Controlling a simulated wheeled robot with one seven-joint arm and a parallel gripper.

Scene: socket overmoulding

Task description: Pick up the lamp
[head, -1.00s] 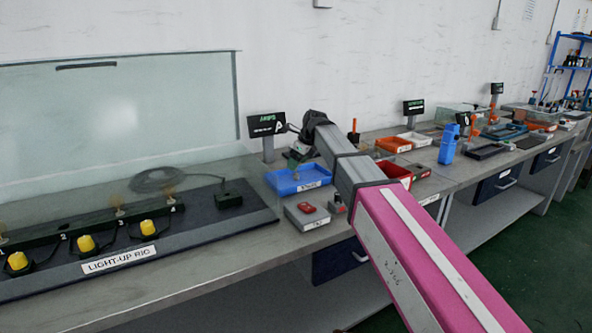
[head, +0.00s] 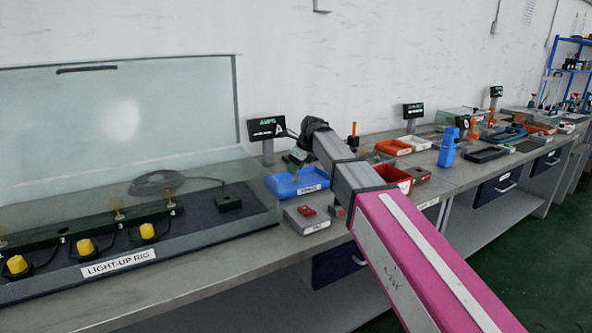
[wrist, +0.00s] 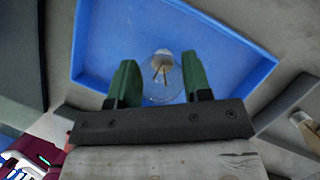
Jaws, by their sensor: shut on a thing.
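The lamp (wrist: 162,72) is a small clear glass bulb with a pale base and thin metal wires inside. In the wrist view it sits between the two green fingers of my gripper (wrist: 158,80), which is shut on it. The blue tray (wrist: 225,50) lies beneath and beyond the lamp. In the head view my gripper (head: 295,160) is over the blue tray (head: 314,180) on the bench, and the lamp is too small there to make out clearly. The gap between lamp and tray floor is hard to judge.
The light-up rig (head: 118,262) with yellow knobs and a raised clear cover (head: 120,110) stands left. A grey box with a red top (head: 307,214) sits in front of the tray. A sign post (head: 267,130) stands behind. Orange and red bins (head: 393,147) are to the right.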

